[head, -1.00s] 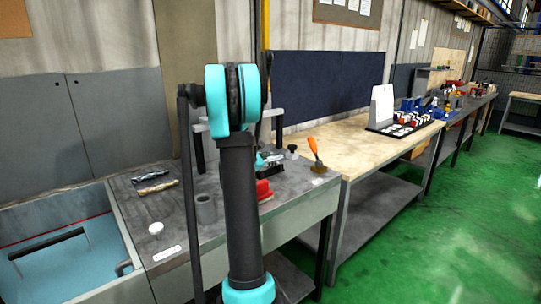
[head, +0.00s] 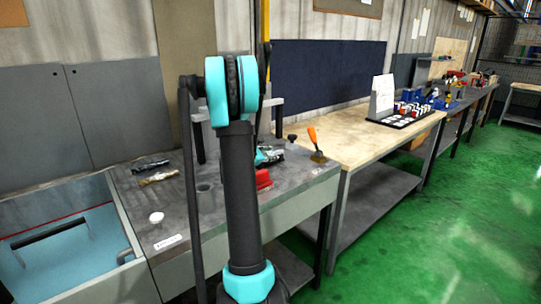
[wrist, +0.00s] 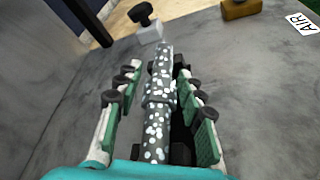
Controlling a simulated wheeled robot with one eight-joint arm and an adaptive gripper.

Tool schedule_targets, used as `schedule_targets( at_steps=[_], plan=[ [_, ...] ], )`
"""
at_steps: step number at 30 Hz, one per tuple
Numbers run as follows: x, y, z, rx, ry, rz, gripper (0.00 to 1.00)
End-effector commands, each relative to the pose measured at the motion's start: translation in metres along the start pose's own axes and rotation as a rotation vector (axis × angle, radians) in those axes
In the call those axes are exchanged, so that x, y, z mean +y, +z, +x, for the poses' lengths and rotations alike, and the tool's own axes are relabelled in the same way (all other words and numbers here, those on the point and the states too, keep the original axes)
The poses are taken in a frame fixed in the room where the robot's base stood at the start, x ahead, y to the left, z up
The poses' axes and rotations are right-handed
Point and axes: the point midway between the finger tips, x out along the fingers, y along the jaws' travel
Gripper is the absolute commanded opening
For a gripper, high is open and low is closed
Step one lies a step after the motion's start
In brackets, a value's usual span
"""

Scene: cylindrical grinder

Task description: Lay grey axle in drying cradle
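The grey axle (wrist: 158,110), stepped and speckled with white spots, shows in the wrist view lengthwise between my gripper's fingers. My gripper (wrist: 159,75) has green pads on either side of the axle, with narrow gaps visible, so it looks open around it. Dark parts (wrist: 181,124) beside and under the axle look like the drying cradle, mostly hidden by axle and fingers. Whether the axle rests fully on them is hard to tell. In the head view, my arm hides most of the gripper; a little teal and a black fixture (head: 271,155) show just right of it.
A grey block with a black knob (wrist: 146,16) stands just beyond the axle. An orange-handled brush (head: 316,147) and a red object (head: 264,178) are close by. Left are a white disc (head: 156,217), a grey cup (head: 205,190) and a blue-lined basin (head: 62,252).

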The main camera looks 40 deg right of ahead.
Motion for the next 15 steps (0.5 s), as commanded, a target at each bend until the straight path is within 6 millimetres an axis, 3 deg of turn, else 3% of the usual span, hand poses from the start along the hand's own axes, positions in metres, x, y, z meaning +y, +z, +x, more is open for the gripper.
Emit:
schedule_targets(
  at_steps=[3,15],
  plan=[
    [0.0000,-0.0001,0.0000,0.000,0.000,0.000,0.54],
    [0.0031,0.0043,-0.0020,0.001,-0.001,0.001,0.54]
  ],
)
